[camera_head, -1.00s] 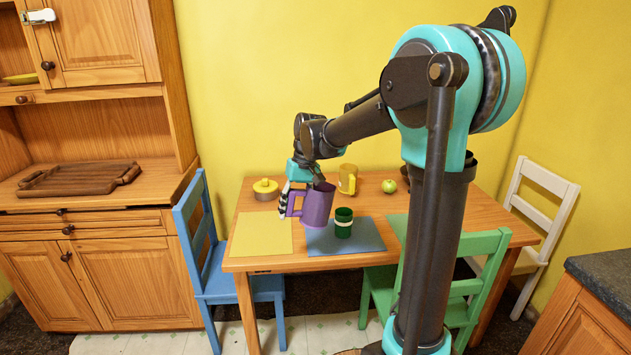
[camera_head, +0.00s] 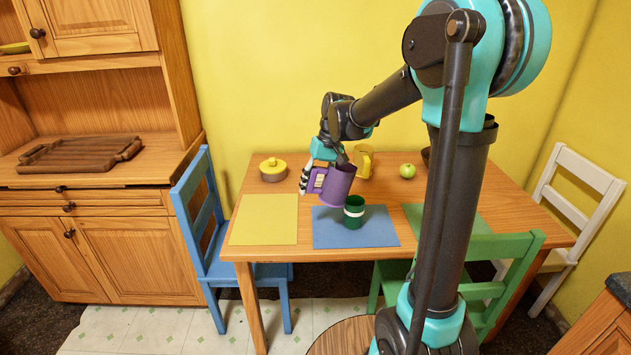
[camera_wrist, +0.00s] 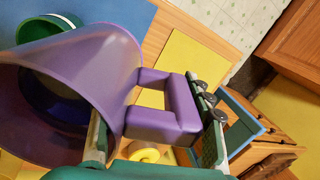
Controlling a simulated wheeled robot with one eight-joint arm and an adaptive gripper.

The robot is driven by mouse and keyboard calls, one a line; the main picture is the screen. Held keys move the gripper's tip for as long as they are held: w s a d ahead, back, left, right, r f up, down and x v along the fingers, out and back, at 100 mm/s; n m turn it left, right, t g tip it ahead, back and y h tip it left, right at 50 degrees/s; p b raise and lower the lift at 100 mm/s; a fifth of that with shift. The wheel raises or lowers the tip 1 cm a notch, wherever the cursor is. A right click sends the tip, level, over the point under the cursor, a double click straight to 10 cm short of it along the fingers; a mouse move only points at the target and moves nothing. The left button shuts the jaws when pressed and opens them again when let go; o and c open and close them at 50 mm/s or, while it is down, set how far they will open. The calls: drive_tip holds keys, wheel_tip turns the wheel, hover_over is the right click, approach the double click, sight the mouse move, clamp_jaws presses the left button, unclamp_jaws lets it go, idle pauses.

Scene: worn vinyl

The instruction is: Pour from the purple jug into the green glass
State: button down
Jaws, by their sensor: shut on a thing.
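The purple jug (camera_head: 337,184) is held in the air by its handle, just above and left of the green glass, leaning slightly to the right. The green glass (camera_head: 354,217) has a pale band and stands upright on the blue placemat (camera_head: 328,236). My gripper (camera_head: 314,180) is shut on the jug's handle. In the wrist view the purple handle (camera_wrist: 165,105) sits between the fingers, and the jug's wide body fills the left side. The green glass is partly hidden behind the jug there. Whether anything is in the jug cannot be seen.
A yellow mug (camera_head: 364,163), a yellow-lidded pot (camera_head: 272,169) and a green apple (camera_head: 407,171) stand toward the back of the table. A yellow placemat (camera_head: 264,219) lies bare at left. Blue (camera_head: 200,230), green (camera_head: 510,262) and white (camera_head: 578,205) chairs surround the table.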

sight(315, 173)
drive_tip(key=shift+f, duration=0.25)
drive_tip(key=shift+s+a+r+g+y, duration=0.1)
drive_tip(key=shift+a+r+g+y, duration=0.1)
drive_tip(key=shift+r+y, duration=0.7)
drive_tip(key=shift+a+r+g+y, duration=0.2)
drive_tip(key=shift+r+y, duration=0.5)
drive_tip(key=shift+r, duration=0.35)
drive_tip(key=shift+f, duration=0.15)
drive_tip(key=shift+f, duration=2.8)
drive_tip(key=shift+d+y, duration=0.15)
drive_tip(key=shift+y, duration=0.35)
drive_tip(key=shift+r+g+y, duration=0.3)
drive_tip(key=shift+r+y, duration=0.2)
drive_tip(key=shift+y, duration=0.3)
